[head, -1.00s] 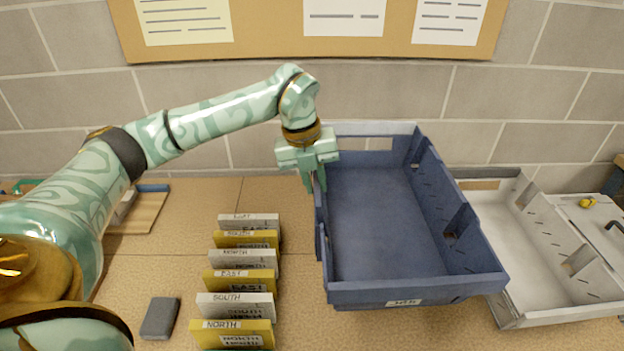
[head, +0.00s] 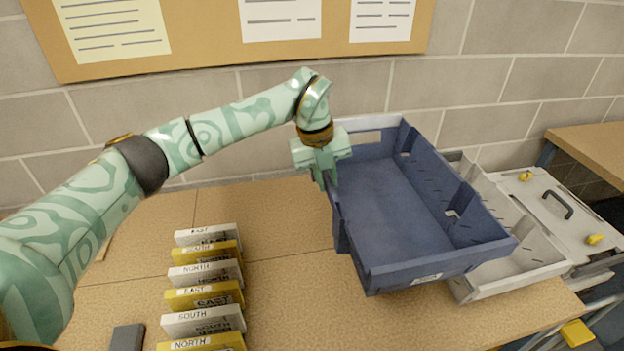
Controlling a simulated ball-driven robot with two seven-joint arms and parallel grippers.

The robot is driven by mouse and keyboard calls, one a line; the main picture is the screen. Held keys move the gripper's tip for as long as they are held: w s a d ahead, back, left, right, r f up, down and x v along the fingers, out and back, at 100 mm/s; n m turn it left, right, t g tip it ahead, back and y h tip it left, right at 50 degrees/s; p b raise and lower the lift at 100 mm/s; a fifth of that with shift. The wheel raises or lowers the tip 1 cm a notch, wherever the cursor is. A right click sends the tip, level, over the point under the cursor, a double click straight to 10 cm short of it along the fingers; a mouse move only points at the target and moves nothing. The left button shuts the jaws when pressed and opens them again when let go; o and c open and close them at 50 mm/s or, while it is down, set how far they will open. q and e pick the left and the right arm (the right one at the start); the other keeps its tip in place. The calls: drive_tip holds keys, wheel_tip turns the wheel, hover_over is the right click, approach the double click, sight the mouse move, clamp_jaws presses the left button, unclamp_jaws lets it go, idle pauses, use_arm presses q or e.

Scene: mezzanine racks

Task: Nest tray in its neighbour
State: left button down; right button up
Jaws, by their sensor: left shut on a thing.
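A blue tray (head: 385,215) is held at its left wall by my left gripper (head: 324,180), which is shut on that wall. The tray looks lifted off the table and tilted a little. A grey tray (head: 515,268) sits to its right on the table. The blue tray's right side overlaps the grey tray in the picture and hides its left part. Whether the two touch, I cannot tell. My right gripper is not in view.
A row of yellow and white labelled blocks (head: 205,275) stands left of the trays. A dark flat block (head: 127,338) lies at the front left. A white lidded case (head: 550,205) with yellow latches is at the right. The table's front edge is close below the trays.

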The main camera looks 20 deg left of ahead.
use_arm(q)
drive_tip(key=shift+w+d+r, duration=0.1)
drive_tip(key=w+d+b, duration=0.5)
drive_tip(key=w+d, duration=0.3)
drive_tip(key=d, duration=0.2)
drive_tip(key=shift+b, duration=0.3)
idle(0.4)
